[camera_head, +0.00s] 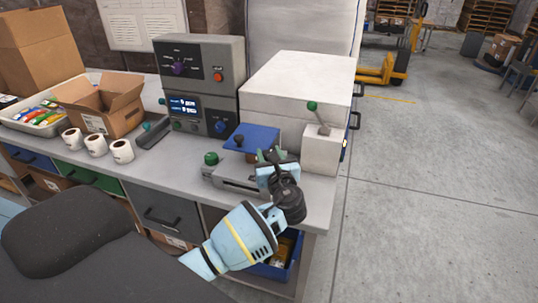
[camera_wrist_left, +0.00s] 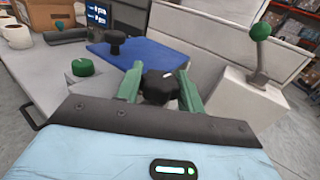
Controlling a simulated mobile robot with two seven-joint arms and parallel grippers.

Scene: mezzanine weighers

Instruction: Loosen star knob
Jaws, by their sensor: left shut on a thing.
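The black star knob (camera_wrist_left: 160,87) shows in the left wrist view, between the two green fingers of my left gripper (camera_wrist_left: 159,92). A short white mark lies on its top. The fingers are shut on it from both sides. In the head view my left gripper (camera_head: 273,158) is over the right part of the grey fixture (camera_head: 228,178) near the bench's front edge, and it hides most of the knob. My right gripper is in neither view.
A blue plate (camera_head: 258,137) with another black knob (camera_wrist_left: 115,39) lies just behind. A green knob (camera_head: 211,158) is left of the gripper. A white block (camera_head: 321,155) with a green-tipped lever (camera_wrist_left: 260,45) stands close on the right. A control box (camera_head: 200,62) stands behind.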

